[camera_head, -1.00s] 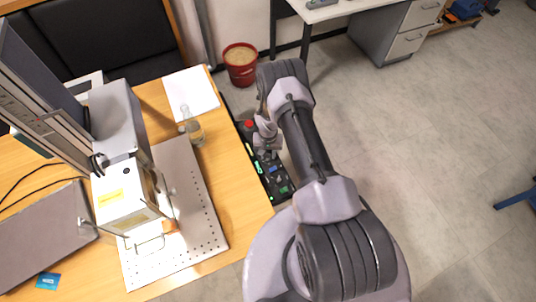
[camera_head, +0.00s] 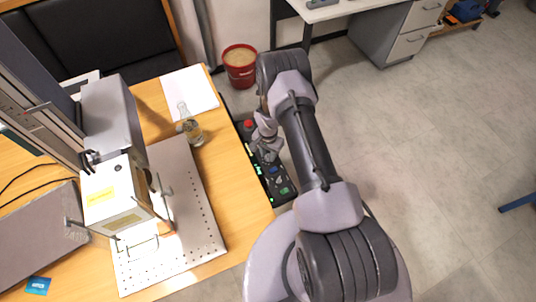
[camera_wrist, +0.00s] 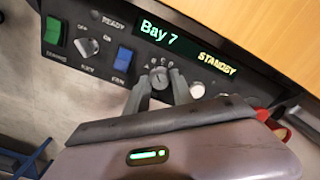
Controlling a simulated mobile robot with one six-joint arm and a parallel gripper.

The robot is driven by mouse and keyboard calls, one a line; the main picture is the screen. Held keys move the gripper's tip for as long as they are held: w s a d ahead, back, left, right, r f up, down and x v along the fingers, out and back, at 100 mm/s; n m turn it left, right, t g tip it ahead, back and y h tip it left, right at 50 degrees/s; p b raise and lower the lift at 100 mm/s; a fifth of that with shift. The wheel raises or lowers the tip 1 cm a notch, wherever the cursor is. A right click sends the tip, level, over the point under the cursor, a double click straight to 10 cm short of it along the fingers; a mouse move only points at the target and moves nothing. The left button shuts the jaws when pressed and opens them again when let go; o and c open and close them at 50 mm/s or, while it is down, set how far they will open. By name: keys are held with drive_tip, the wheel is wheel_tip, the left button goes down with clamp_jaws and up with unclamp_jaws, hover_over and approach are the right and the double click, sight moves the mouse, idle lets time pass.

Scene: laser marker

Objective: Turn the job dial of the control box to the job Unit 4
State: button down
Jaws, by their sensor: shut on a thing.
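The control box (camera_head: 285,188) is a dark panel fixed along the right edge of the wooden table in the head view. In the wrist view its display (camera_wrist: 160,34) reads "Bay 7" in green, with "STANDBY" in yellow beside it. The job dial (camera_wrist: 159,75) is a small grey round knob below the display, with small marks around its top. My gripper (camera_wrist: 161,83) is shut on the dial, one finger on each side. In the head view my gripper (camera_head: 265,145) is over the box and hides part of it.
Beside the dial are a white button (camera_wrist: 197,90), a blue switch (camera_wrist: 122,59), a key switch (camera_wrist: 87,46) and a green switch (camera_wrist: 53,30). A red knob (camera_wrist: 272,122) is partly hidden by my gripper.

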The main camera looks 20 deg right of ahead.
sight(268, 156)
drive_tip(key=c, duration=1.1)
unclamp_jaws()
wheel_tip(268, 156, up, 17)
drive_tip(key=p, duration=0.3)
drive_tip(key=shift+r, duration=0.2)
drive_tip(key=shift+s+f, duration=0.1)
